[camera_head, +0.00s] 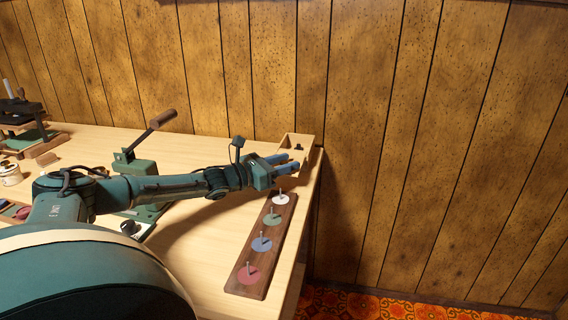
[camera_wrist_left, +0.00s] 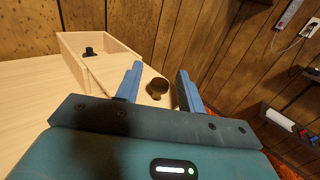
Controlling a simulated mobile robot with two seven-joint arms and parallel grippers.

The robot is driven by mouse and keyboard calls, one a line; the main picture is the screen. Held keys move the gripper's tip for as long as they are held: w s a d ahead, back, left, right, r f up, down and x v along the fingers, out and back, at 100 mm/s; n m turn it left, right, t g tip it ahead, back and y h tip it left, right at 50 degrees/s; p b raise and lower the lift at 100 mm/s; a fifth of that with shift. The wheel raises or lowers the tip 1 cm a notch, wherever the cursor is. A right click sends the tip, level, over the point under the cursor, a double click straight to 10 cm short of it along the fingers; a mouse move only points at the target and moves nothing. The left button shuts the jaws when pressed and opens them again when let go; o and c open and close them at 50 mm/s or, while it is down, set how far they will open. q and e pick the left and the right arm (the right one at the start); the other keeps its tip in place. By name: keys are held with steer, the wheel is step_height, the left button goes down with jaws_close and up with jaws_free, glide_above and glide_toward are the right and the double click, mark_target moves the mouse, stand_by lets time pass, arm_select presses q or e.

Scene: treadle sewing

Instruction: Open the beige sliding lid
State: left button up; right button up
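A beige wooden box (camera_head: 299,142) stands at the far right corner of the table. In the left wrist view the box (camera_wrist_left: 72,42) is partly uncovered, and a small black object (camera_wrist_left: 90,52) shows inside. The beige sliding lid (camera_wrist_left: 148,75) lies toward the near right end, with a round dark brass knob (camera_wrist_left: 157,88) on it. My left gripper (camera_head: 291,163) is at the box's near side. In the left wrist view its two blue fingers (camera_wrist_left: 158,76) are apart, on either side of the knob, with gaps visible. My right gripper is not in view.
A dark wooden board (camera_head: 247,272) with several coloured discs on pegs lies along the table's right edge. A green device with a crank handle (camera_head: 163,119) stands behind my left arm. The wood-panelled wall (camera_head: 430,130) is close behind the box.

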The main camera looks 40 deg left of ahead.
arm_select(q)
steer(key=shift+s, duration=0.1)
